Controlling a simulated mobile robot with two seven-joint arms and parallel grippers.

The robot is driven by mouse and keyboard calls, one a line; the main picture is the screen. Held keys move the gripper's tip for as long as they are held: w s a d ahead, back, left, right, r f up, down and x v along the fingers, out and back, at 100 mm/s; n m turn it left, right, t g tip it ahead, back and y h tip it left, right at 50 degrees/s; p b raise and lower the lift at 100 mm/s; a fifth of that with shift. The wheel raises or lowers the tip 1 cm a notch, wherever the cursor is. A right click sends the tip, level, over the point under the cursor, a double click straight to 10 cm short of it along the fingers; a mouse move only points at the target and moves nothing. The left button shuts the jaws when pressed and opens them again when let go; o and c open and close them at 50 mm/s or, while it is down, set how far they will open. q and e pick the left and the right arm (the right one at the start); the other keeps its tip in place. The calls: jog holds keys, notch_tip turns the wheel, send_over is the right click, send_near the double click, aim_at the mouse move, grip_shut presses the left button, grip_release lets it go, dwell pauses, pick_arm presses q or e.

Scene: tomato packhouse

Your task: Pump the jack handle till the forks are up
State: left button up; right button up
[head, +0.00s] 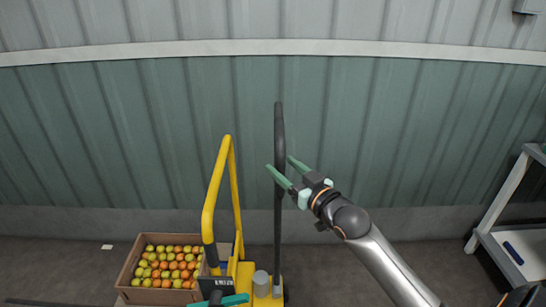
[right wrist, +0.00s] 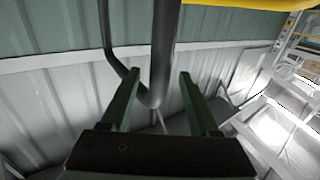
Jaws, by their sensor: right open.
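The jack's handle (head: 279,190) is a tall dark bar standing nearly upright in front of the wall, rising from the yellow jack body (head: 262,298). My right gripper (head: 279,163) is open at the upper part of the handle, one finger on each side of it in the picture. In the right wrist view, the dark handle (right wrist: 165,50) shows between the two open fingers (right wrist: 158,90), with no clear grip on it. Teal fingers of my left gripper (head: 230,300) show at the bottom edge; their opening is unclear. The forks are hidden.
A yellow hooped frame (head: 213,190) stands just left of the handle. A grey shelf stand (head: 497,205) is at the right. The ribbed wall is close behind.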

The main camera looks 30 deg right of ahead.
jog(key=shift+w+a, duration=0.1)
jog(key=shift+w, duration=2.3)
jog(key=shift+c, duration=0.2)
grip_shut()
